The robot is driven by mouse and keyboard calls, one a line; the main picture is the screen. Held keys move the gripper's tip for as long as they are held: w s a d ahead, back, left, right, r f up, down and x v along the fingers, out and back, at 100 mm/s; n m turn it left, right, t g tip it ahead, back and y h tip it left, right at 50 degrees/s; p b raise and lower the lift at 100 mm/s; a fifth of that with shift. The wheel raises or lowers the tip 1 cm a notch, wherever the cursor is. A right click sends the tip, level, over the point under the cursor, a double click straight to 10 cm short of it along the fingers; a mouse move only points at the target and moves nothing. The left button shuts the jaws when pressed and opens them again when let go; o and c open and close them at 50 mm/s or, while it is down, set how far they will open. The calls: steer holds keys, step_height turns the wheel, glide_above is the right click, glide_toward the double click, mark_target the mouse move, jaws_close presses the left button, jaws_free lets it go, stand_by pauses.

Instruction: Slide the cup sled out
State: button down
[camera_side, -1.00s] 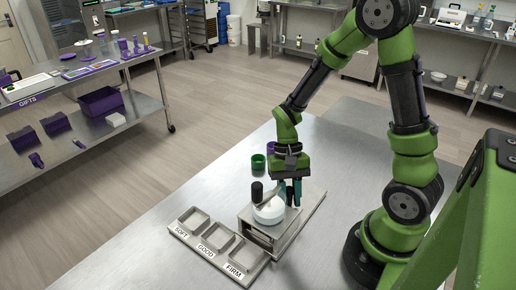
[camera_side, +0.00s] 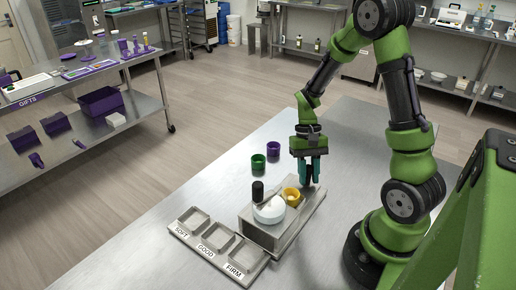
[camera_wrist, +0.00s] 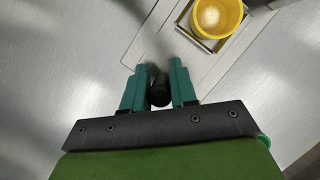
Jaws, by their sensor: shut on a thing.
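The yellow cup (camera_side: 292,195) stands beside the depositor (camera_side: 266,220), on its far right side. In the wrist view the cup (camera_wrist: 216,18) sits upright in the square frame of the sled (camera_wrist: 187,33) at the top right. My gripper (camera_side: 310,180) is just right of and beyond the cup, low over the base plate. In the wrist view my teal fingers (camera_wrist: 160,76) are shut on a short black knob (camera_wrist: 159,92), apart from the cup. The link between the knob and the sled is not clear.
The depositor has a white round top (camera_side: 268,210) and a black upright handle (camera_side: 257,191). Trays marked SOFT, GOOD and FIRM (camera_side: 214,238) lie in front. A green cup (camera_side: 258,164) and a purple cup (camera_side: 273,150) stand behind.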

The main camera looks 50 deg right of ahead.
steer(key=shift+d, duration=0.2)
steer(key=c, duration=1.2)
jaws_free()
steer(key=shift+c, duration=0.2)
steer(key=v, duration=1.7)
steer(key=s+a+r+n+t, duration=0.1)
steer(key=s+a+r+t, duration=0.1)
steer(key=a, duration=0.4)
steer(key=s+a+r+n+t, duration=0.1)
steer(key=s+a+n+t, duration=0.1)
steer(key=a+t, duration=0.3)
steer(key=s+a+r+n+t+h, duration=0.1)
steer(key=a+r+n+t, duration=0.1)
steer(key=a, duration=0.5)
steer(key=shift+s+a+r+t, duration=0.25)
steer(key=shift+s+r+t, duration=0.15)
steer(key=shift+t, duration=0.3)
